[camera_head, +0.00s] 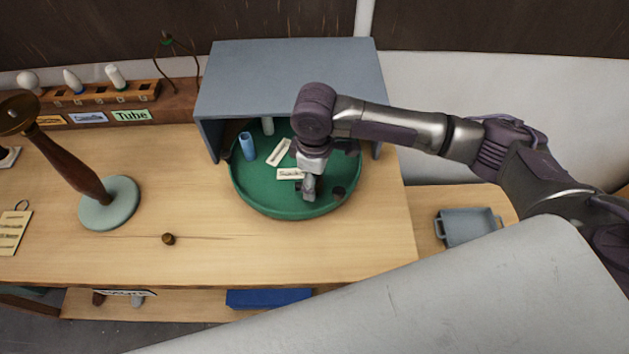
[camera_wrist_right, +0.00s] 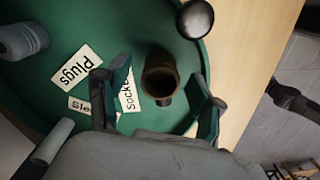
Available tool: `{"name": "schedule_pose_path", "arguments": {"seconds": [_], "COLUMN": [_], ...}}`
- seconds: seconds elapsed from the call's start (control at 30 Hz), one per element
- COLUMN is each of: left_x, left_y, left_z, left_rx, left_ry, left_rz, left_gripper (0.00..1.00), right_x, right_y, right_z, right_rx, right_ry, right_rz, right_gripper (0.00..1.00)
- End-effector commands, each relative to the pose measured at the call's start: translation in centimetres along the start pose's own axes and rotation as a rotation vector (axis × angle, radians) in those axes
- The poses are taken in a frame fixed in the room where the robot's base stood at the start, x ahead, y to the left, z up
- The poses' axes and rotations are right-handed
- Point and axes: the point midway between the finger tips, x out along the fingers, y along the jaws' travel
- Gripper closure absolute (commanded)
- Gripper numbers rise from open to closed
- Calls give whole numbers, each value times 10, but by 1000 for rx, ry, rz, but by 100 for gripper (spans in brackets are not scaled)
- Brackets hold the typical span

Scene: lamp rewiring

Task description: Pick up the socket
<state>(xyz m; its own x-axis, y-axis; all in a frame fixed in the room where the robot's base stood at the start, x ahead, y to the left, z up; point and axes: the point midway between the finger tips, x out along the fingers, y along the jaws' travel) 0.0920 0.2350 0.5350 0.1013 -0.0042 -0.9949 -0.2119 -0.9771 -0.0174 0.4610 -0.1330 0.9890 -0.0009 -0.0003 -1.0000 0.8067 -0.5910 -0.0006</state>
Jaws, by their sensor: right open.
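The socket (camera_wrist_right: 158,76) is a short brown-bronze cup with a dark opening, on the green round tray (camera_head: 262,203) near its "Sockets" label (camera_wrist_right: 127,92). My right gripper (camera_wrist_right: 160,92) is open, with one finger on each side of the socket in the right wrist view; whether either finger touches it cannot be told. In the head view the right gripper (camera_head: 309,192) points down over the tray's front part, and I cannot clearly make out the socket there. My left gripper is not in view.
A grey box-like cover (camera_head: 290,75) stands over the tray's back. A blue cylinder (camera_head: 248,146) and a dark round piece (camera_wrist_right: 195,18) are on the tray. A lamp stand (camera_head: 109,203) and small brown knob (camera_head: 168,239) are left. A grey tray (camera_head: 465,228) lies right.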

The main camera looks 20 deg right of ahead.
Motion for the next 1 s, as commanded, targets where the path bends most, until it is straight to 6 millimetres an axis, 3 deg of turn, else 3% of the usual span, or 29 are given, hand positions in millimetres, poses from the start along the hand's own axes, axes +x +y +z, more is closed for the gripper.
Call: {"name": "schedule_pose_path", "arguments": {"seconds": [0.3,0.7,1.0], "left_x": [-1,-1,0], "left_y": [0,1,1], "left_z": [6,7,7], "left_rx": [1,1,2], "left_ry": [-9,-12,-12], "left_rz": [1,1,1], "left_gripper": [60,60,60], "right_x": [7,6,4], "right_y": [0,0,0], "right_z": [0,0,-1], "right_rx": [-1,-1,-1], "right_ry": [1,1,2], "right_rz": [1,1,1], "right_gripper": [33,100,100]}}
